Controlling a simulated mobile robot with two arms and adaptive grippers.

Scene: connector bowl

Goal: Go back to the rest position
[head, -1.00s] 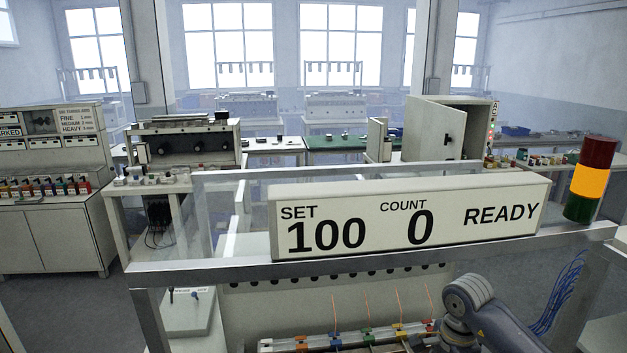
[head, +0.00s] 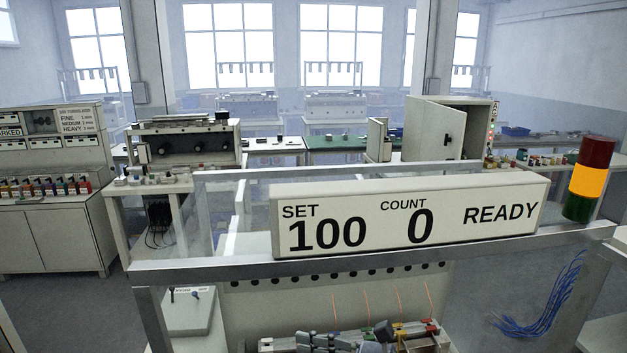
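A grey jointed piece that looks like part of one of my grippers (head: 322,343) shows at the bottom edge, in front of the row of coloured connectors (head: 428,328). A dark piece stands just to its right. I cannot tell for sure which arm these belong to, or whether the fingers are open or shut. No held object can be made out. The rest of both arms is out of view.
A metal frame (head: 400,253) crosses in front, carrying a display (head: 410,218) reading SET 100, COUNT 0, READY. A red, amber and green stack light (head: 590,180) stands at right. Blue cables (head: 545,310) hang below it. Benches line the back.

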